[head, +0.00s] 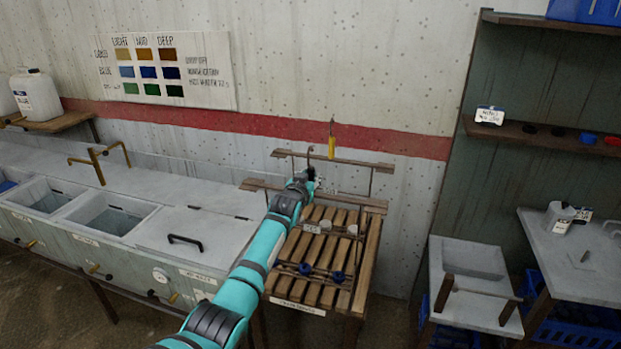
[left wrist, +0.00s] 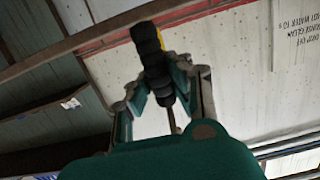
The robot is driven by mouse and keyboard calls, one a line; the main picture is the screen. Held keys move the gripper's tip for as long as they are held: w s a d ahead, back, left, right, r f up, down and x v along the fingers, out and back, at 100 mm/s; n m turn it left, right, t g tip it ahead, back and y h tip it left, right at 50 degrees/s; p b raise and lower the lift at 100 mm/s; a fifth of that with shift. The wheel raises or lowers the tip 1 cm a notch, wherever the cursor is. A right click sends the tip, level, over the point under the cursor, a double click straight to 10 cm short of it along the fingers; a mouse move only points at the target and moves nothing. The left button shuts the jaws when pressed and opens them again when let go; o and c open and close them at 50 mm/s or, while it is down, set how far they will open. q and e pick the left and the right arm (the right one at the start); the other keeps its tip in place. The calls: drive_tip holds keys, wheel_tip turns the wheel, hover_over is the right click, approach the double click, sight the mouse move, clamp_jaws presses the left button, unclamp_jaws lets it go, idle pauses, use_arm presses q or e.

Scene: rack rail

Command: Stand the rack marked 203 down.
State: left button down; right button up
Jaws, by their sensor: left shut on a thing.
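My left gripper (head: 306,180) is at the end of the teal arm, above the back of the slatted wooden stand. In the left wrist view its fingers (left wrist: 163,95) are shut on a black ribbed grip (left wrist: 150,50). A thin rod shows below the grip. A small white tag (head: 311,229) sits over the slats just below the gripper; its number is too small to read surely. Dark metal bars with two blue knobs (head: 338,276) lie across the slats. I cannot tell whether the held grip belongs to the tagged rack. My right gripper is out of view.
The slatted stand (head: 360,285) has a wooden rail (head: 360,162) behind it. A yellow-handled tool (head: 331,140) hangs on the wall. Grey sinks (head: 110,215) stand left. A grey bench (head: 470,300) and a shelf (head: 560,138) stand right.

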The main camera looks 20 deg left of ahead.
use_arm(q)
drive_tip(key=c, duration=1.1)
unclamp_jaws()
drive_tip(key=shift+c, duration=0.2)
drive_tip(key=shift+o, duration=0.2)
drive_tip(key=shift+s+f, duration=0.1)
drive_tip(key=shift+f, duration=0.1)
drive_tip(key=o, duration=1.1)
drive_tip(key=shift+r, duration=0.15)
